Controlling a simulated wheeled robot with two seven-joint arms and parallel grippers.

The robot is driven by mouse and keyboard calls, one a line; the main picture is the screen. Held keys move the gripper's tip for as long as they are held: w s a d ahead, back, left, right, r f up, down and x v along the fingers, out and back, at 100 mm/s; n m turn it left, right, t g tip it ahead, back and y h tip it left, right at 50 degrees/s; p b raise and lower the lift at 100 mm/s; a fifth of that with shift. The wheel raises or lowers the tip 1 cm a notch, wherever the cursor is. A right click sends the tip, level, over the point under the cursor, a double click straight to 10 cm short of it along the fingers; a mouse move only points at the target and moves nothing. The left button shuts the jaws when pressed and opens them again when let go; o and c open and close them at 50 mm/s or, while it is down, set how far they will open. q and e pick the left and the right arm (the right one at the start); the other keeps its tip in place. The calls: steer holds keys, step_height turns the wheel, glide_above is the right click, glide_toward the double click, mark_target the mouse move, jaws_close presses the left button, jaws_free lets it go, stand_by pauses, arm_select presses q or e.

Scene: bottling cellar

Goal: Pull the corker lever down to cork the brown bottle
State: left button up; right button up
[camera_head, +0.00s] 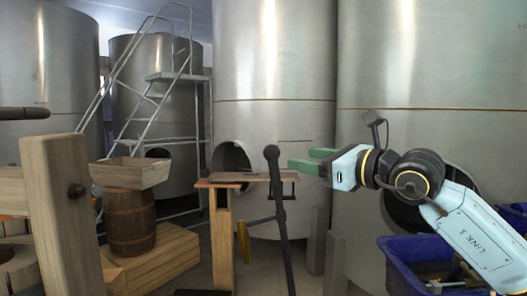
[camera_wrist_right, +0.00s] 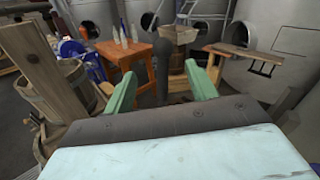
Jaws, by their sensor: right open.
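The corker lever (camera_head: 280,215), a dark bar with a rounded knob on top, stands nearly upright at the middle of the head view. My right gripper (camera_head: 307,160) is open, its green fingers pointing left toward the knob, just right of it in the picture. In the right wrist view the dark lever (camera_wrist_right: 162,68) shows between the two open fingers, beyond the palm; contact cannot be told. I cannot make out the brown bottle in either view. My left gripper is not in view.
A wooden post (camera_head: 60,215) with a bolt stands close at left. Behind are a barrel (camera_head: 131,225) with a wooden crate (camera_head: 130,173) and steel tanks (camera_head: 275,70). A blue bin (camera_head: 400,262) is at lower right. In the wrist view, bottles stand on an orange table (camera_wrist_right: 136,55).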

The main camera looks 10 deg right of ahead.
mark_target(274, 153)
steer(key=p+x, duration=0.3)
steer(key=x, duration=1)
steer(key=shift+w+d+r, duration=0.15)
steer(key=shift+w, duration=0.1)
jaws_close()
